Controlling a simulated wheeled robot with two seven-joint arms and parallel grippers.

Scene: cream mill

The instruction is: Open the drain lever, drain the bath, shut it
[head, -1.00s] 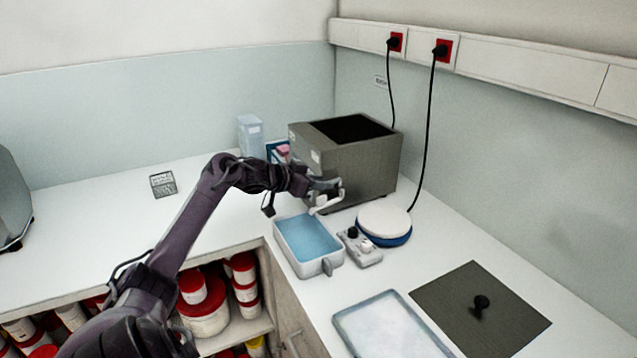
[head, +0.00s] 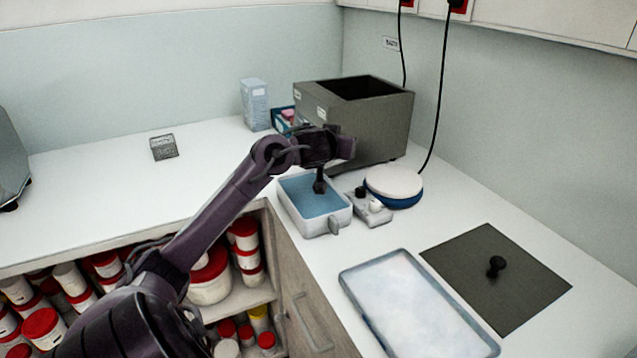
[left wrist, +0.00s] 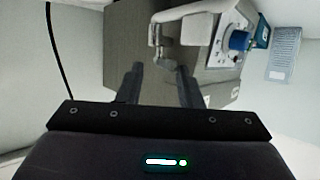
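The bath is a grey box (head: 385,130) with a dark open top on the counter. In the left wrist view its grey front (left wrist: 125,35) fills the upper middle, with a pale tap-like lever (left wrist: 165,42) on it. My left gripper (head: 350,148) is at the bath's front in the head view, covering the lever there. In the left wrist view my left gripper (left wrist: 160,80) has its fingers apart, with the lever's end between them in the picture; contact cannot be told. A white tub (head: 318,228) with blue liquid stands below. My right gripper is out of view.
A round white-topped device with a blue base (head: 395,200) and a small control unit (head: 370,207) stand beside the tub. A pale tray (head: 350,280) and a dark plate with a black knob (head: 470,265) lie at the front. Clear counter is at left.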

